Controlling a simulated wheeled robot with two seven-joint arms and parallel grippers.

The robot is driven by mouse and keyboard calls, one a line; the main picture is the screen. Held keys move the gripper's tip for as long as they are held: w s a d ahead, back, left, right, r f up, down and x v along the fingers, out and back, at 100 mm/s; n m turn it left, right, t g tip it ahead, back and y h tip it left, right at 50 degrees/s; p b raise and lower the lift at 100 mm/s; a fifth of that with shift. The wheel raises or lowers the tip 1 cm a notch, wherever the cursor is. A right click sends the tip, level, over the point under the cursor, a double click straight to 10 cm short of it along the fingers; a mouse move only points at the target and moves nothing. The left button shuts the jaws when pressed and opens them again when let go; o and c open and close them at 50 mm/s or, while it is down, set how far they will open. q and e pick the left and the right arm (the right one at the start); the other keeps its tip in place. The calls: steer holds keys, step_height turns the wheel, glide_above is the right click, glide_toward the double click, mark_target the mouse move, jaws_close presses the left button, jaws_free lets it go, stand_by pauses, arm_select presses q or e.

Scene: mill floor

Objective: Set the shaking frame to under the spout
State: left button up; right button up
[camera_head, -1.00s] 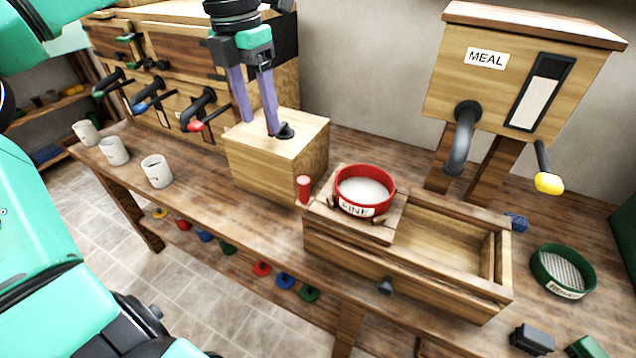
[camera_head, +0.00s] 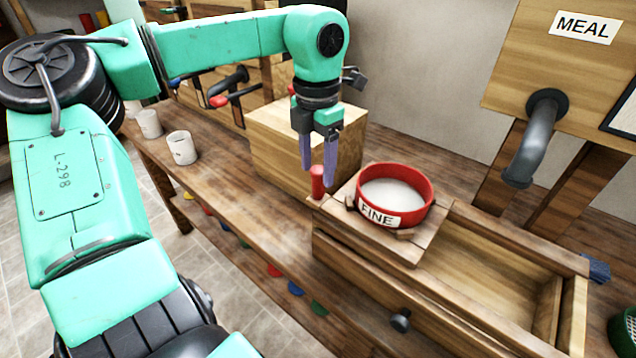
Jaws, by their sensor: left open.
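The shaking frame (camera_head: 425,246) is a small wooden carriage at the left end of a long wooden trough (camera_head: 470,290). It bears a red round sieve (camera_head: 425,213) labelled FINE, with pale mesh or meal inside. A red upright peg (camera_head: 318,181) stands at its left end. The grey bent spout (camera_head: 530,145) comes out of the MEAL box (camera_head: 545,65), to the right of the frame and above the trough's open part. My left gripper (camera_head: 318,178) points down at the red peg, its purple fingers apart; I cannot tell whether they straddle it. My right gripper is out of view.
A wooden block (camera_head: 275,150) stands just behind my left gripper. White cups (camera_head: 181,147) stand on the bench at the left. A green sieve (camera_head: 622,332) is cut off at the right edge. The trough right of the frame is empty.

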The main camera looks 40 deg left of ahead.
mark_target(318, 182)
arm_select(q)
step_height(318, 182, down, 4)
steer(key=shift+d+f, duration=0.1)
steer(key=shift+f, duration=0.05)
jaws_close()
steer(key=shift+w, duration=0.1)
stand_by(1.3)
